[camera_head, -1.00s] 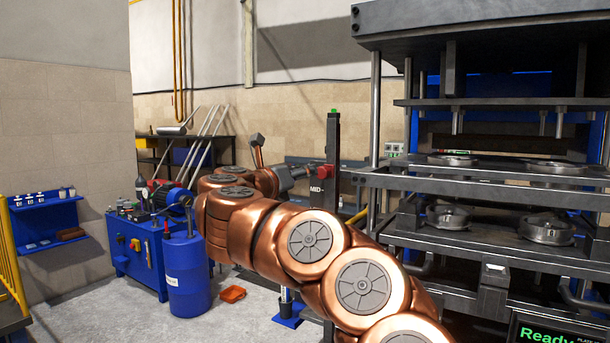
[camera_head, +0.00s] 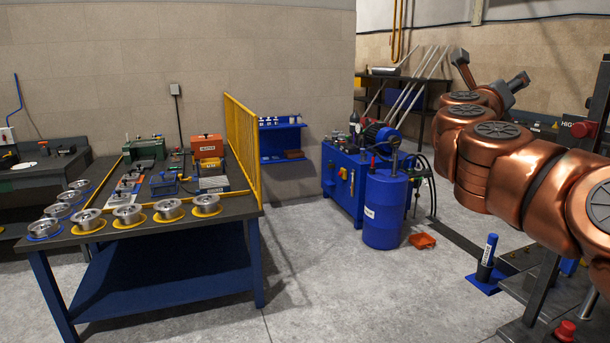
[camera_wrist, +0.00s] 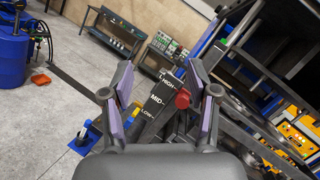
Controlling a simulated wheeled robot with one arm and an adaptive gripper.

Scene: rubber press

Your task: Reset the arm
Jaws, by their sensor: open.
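My copper-coloured arm (camera_head: 500,150) is folded at the right of the head view, with my gripper (camera_head: 490,72) at its upper end. In the wrist view my gripper (camera_wrist: 157,85) has its two fingers spread wide apart with nothing between them. Beyond the fingers stands a dark post marked HIGH, MID and LOW (camera_wrist: 158,98), with a red knob (camera_wrist: 183,99) beside it.
A blue-legged table (camera_head: 150,237) with several metal rings stands at the left, beside a yellow rail (camera_head: 243,150). A blue barrel (camera_head: 385,212) and an orange tray (camera_head: 422,241) are on the floor near the middle. Floor between table and barrel is clear.

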